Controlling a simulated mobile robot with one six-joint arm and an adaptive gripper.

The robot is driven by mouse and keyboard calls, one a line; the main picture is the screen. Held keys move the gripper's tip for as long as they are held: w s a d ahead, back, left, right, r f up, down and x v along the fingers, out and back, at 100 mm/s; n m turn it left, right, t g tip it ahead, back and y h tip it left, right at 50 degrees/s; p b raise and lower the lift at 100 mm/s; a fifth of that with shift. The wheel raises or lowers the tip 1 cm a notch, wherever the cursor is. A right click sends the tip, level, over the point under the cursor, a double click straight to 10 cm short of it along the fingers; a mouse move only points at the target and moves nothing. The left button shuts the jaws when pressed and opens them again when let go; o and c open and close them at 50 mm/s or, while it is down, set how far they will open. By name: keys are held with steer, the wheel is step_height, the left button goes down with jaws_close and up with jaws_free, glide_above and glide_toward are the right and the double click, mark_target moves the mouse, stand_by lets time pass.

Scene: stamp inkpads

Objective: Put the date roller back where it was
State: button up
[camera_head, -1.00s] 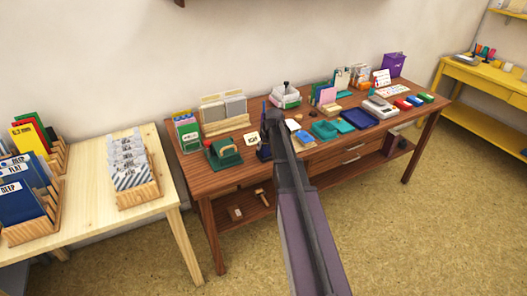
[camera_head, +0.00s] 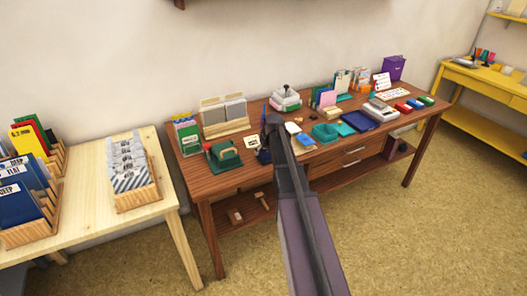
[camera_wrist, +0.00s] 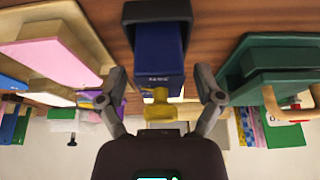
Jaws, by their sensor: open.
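In the wrist view, a blue block with pale lettering on its face and a yellow knob (camera_wrist: 160,107), which looks like the date roller (camera_wrist: 160,62), is in front of my gripper (camera_wrist: 159,84). Its far end is inside a dark frame or holder (camera_wrist: 157,12). My gripper is open, with one finger on each side of the yellow knob and visible gaps between. I cannot tell how deep the block sits in the holder. In the head view, a dark blue item (camera_head: 263,156) shows beside my arm, which hides my gripper.
A green stamp press (camera_head: 224,157) stands left of my arm on the brown table (camera_head: 205,184). A small white card (camera_head: 250,141) is close to the blue item. Teal and blue trays (camera_head: 359,121) lie to the right. The front left table corner is clear.

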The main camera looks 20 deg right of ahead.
steer(key=shift+r, duration=0.15)
steer(key=p+v, duration=1.1)
steer(key=v, duration=0.1)
stand_by(0.6)
steer(key=shift+a, duration=0.1)
stand_by(0.6)
steer(key=s+a+f+g, duration=0.1)
steer(key=s+a+g, duration=0.3)
steer(key=s+a, duration=1.7)
steer(key=shift+a+f+g, duration=0.2)
steer(key=shift+a+g, duration=0.1)
steer(key=shift+a, duration=0.85)
steer(key=shift+s, duration=0.1)
steer(key=shift+r, duration=0.1)
steer(key=shift+r+p, duration=0.35)
steer(key=shift+p, duration=0.25)
